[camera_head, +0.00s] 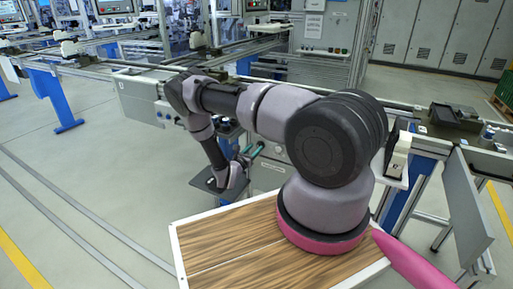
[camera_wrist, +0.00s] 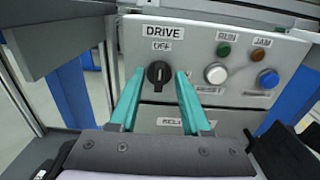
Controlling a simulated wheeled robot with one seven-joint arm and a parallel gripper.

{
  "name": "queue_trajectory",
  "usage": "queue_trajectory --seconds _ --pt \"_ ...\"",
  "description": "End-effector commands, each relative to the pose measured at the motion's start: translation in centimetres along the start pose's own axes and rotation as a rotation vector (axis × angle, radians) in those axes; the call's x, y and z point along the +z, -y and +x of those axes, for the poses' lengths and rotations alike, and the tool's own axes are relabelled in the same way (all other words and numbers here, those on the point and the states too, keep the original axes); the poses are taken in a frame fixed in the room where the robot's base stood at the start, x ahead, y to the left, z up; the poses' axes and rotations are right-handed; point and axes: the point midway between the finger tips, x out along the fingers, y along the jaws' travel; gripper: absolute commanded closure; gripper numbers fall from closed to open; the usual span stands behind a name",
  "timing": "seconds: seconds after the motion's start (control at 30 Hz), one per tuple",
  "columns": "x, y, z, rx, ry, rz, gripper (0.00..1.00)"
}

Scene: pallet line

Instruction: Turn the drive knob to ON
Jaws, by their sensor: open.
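The drive knob (camera_wrist: 158,75) is a black rotary knob with a pale pointer line, on a grey control panel (camera_wrist: 190,42) in the wrist view. It sits under the DRIVE and OFF labels, and its pointer stands roughly upright, toward OFF. My gripper (camera_wrist: 158,78) is open, with one teal finger on each side of the knob in the picture. I cannot tell whether the fingertips reach the knob; no contact shows. In the head view my gripper (camera_head: 254,152) points at the side of the conveyor line, and the knob cannot be made out there.
Right of the knob are a white button (camera_wrist: 216,73), a blue button (camera_wrist: 267,79), a green lamp (camera_wrist: 224,49) labelled RUN and an orange lamp (camera_wrist: 258,54) labelled JAM. A partly covered label (camera_wrist: 174,122) is below. A blue post (camera_wrist: 72,92) stands at left.

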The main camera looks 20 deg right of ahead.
Motion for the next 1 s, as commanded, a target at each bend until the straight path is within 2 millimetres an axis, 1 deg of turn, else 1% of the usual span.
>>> queue_trajectory --seconds 0.03,0.1,0.2,0.5,0.53,0.57,0.6,0.63,0.67,1.0 --pt "0.0 0.1 0.8 -0.003 0.000 0.002 0.53" --pt "0.0 0.1 1.5 -0.002 0.000 0.001 0.53" --pt "0.0 0.0 2.1 -0.001 0.000 0.001 0.53" --pt "0.0 0.0 2.4 -0.001 0.000 0.000 0.53" --pt "0.0 0.0 2.4 -0.001 0.000 0.000 0.56" --pt "0.0 0.0 2.4 -0.001 0.000 0.000 0.68" --pt "0.0 0.0 2.4 -0.001 0.000 0.000 0.83" --pt "0.0 0.0 2.4 -0.001 0.000 0.000 0.95" --pt "0.0 0.0 2.4 -0.001 0.000 0.000 1.00" --pt "0.0 0.0 2.4 0.000 0.000 0.021 1.00"
